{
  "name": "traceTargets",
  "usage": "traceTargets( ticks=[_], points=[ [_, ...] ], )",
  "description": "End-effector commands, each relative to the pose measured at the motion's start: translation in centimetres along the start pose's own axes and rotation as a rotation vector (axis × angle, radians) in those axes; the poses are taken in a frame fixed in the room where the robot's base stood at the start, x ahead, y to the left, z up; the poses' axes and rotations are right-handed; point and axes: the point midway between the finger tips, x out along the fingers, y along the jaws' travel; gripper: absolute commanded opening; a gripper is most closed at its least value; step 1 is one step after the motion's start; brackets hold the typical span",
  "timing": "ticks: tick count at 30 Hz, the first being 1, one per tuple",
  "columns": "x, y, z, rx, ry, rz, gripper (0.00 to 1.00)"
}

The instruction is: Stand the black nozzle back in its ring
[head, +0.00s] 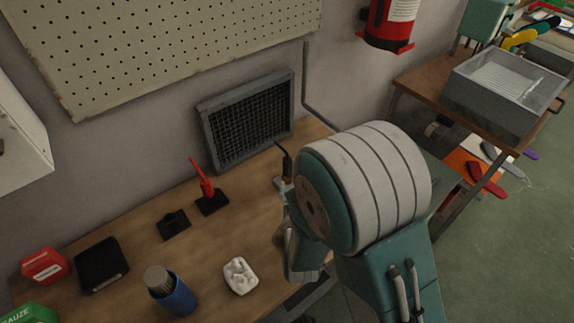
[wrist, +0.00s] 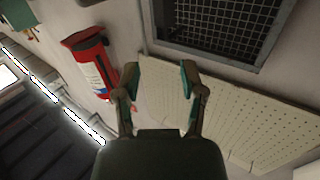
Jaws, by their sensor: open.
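My gripper (wrist: 160,78) is open and empty in the wrist view, its two teal-padded fingers apart and facing the wall. My arm hides the right part of the bench.
The wooden bench (head: 140,240) also bears a blue bottle (head: 172,292), a white crumpled piece (head: 240,276), a black box (head: 101,265) and a red box (head: 44,266). A framed grille (head: 248,118) leans at the wall. A fire extinguisher (wrist: 90,62) hangs there.

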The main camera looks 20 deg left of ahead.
Motion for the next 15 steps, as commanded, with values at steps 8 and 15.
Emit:
traceTargets(
  ticks=[8, 15],
  points=[
    [1.9, -0.8, 0.3, -0.013, 0.037, -0.007, 0.53],
    [5.0, -0.7, 0.2, -0.012, 0.034, -0.008, 0.53]
  ],
)
